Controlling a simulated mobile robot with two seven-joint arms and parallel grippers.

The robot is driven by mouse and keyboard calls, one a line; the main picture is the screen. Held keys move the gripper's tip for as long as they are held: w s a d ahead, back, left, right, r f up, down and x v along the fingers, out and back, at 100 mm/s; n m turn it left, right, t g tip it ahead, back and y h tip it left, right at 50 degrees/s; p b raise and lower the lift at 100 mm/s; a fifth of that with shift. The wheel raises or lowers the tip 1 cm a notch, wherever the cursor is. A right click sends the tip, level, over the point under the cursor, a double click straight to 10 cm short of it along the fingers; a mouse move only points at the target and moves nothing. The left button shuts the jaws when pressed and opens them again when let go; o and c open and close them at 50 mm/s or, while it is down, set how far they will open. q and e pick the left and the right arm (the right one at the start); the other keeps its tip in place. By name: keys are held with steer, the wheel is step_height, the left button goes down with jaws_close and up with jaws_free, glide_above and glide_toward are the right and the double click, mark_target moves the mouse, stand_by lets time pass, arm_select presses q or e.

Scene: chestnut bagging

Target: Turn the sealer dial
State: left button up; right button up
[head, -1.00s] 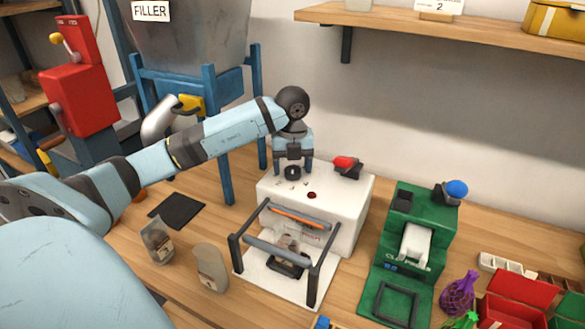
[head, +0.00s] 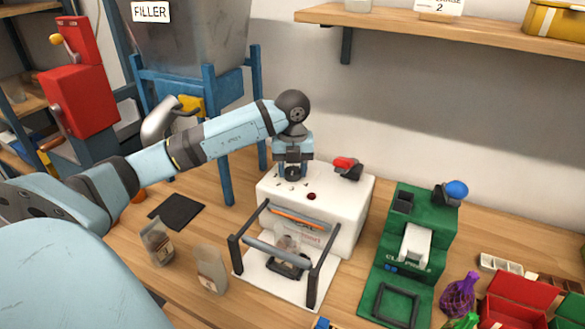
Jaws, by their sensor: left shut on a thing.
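The sealer (head: 343,225) is a white box on the table with a dark bar frame at its front. Its black dial (head: 292,173) stands on the top left, with small marks on the surface around it. My left gripper (head: 292,170) points down over the dial and is shut on it; the fingers partly hide the dial. A dark red button (head: 311,197) and a red-topped switch (head: 345,163) are also on the sealer's top. A bag (head: 287,245) stands in a dark holder under the sealer's bars. My right gripper is not in view.
A green machine (head: 412,254) with a blue knob stands to the right. The filler (head: 190,50) is behind my left arm, and a shelf (head: 440,28) hangs above.

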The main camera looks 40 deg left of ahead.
mark_target(292, 170)
arm_select(q)
steer(key=m, duration=0.4)
steer(key=shift+m, duration=0.3)
steer(key=shift+m+b, duration=0.5)
steer(key=shift+m, duration=1.7)
steer(key=o, duration=0.9)
step_height(292, 170, up, 14)
steer(key=shift+f+p, duration=0.1)
steer(key=shift+p, duration=0.45)
